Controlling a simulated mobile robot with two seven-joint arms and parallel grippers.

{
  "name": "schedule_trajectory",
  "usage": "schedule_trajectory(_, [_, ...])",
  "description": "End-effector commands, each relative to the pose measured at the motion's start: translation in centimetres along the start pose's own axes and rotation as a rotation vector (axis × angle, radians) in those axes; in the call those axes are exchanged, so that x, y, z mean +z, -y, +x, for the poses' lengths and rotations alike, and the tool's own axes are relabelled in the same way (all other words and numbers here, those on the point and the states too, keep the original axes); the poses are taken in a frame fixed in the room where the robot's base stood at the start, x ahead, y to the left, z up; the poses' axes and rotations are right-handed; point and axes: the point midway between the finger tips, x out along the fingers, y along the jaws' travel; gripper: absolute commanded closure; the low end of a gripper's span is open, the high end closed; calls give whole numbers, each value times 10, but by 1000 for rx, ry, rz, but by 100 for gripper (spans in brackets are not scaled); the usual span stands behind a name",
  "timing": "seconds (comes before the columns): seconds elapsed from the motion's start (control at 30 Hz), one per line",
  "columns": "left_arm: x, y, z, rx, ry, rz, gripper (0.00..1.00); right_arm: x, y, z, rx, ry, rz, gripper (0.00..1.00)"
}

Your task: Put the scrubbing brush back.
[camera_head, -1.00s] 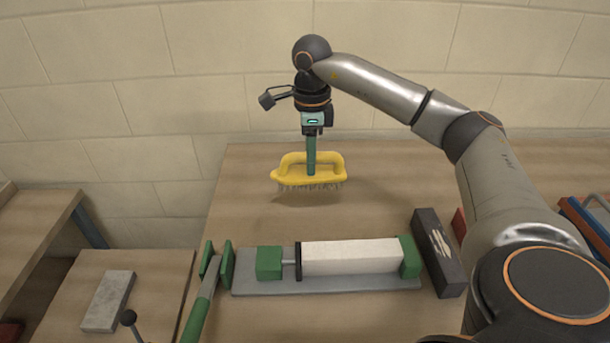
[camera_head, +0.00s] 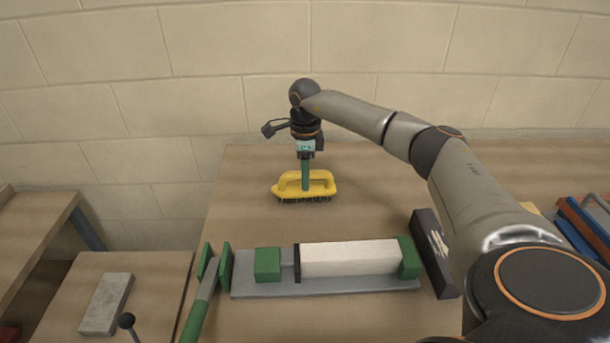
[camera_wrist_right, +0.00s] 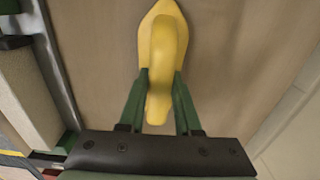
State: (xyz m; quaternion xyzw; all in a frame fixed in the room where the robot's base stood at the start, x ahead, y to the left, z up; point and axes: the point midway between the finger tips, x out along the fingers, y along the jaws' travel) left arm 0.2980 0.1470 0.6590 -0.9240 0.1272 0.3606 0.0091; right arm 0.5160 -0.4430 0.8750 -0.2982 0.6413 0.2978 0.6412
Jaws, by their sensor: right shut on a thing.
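The scrubbing brush (camera_head: 322,188) has a yellow body with a loop handle and dark bristles facing down. It is upright at the back of the table, with its bristles at or very near the tabletop; I cannot tell whether they touch. My right gripper (camera_head: 305,187) points down from above and is shut on the brush's handle. In the right wrist view the yellow brush (camera_wrist_right: 162,50) lies between the two green fingers (camera_wrist_right: 158,92).
In front of the brush, a grey plate (camera_head: 330,286) bears a white block (camera_head: 350,257) between green jaws. A dark bar (camera_head: 435,253) lies to its right. A grey block (camera_head: 106,302) lies on the lower left table. The tabletop around the brush is clear.

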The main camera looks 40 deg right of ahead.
Motion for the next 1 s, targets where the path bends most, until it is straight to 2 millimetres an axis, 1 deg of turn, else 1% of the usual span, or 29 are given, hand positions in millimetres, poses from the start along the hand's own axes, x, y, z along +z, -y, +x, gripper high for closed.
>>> schedule_trajectory(0.13, [0,0,0,1,0,0,50,0,0,-1,-1,1,0,100])
schedule_trajectory(0.23, [1,0,1,1,1,0,50,0,0,3,0,1,0,100])
schedule_trajectory(0.27, [1,0,1,1,1,0,50,0,0,3,0,1,0,67])
schedule_trajectory(0.5, [2,-1,1,1,3,0,50,0,0,2,0,0,0,40])
schedule_trajectory(0.53, [2,-1,1,1,4,0,50,0,0,2,0,0,0,38])
schedule_trajectory(0.8, [2,0,1,1,6,0,50,0,0,0,0,1,0,38])
schedule_trajectory(0.87, [2,0,1,1,6,0,50,0,0,-5,-1,2,0,38])
schedule_trajectory(0.97, [2,0,0,0,5,1,50,1,0,-18,-3,4,-1,38])
schedule_trajectory(1.0, [1,0,0,0,5,1,50,1,0,-26,-3,4,-1,38])
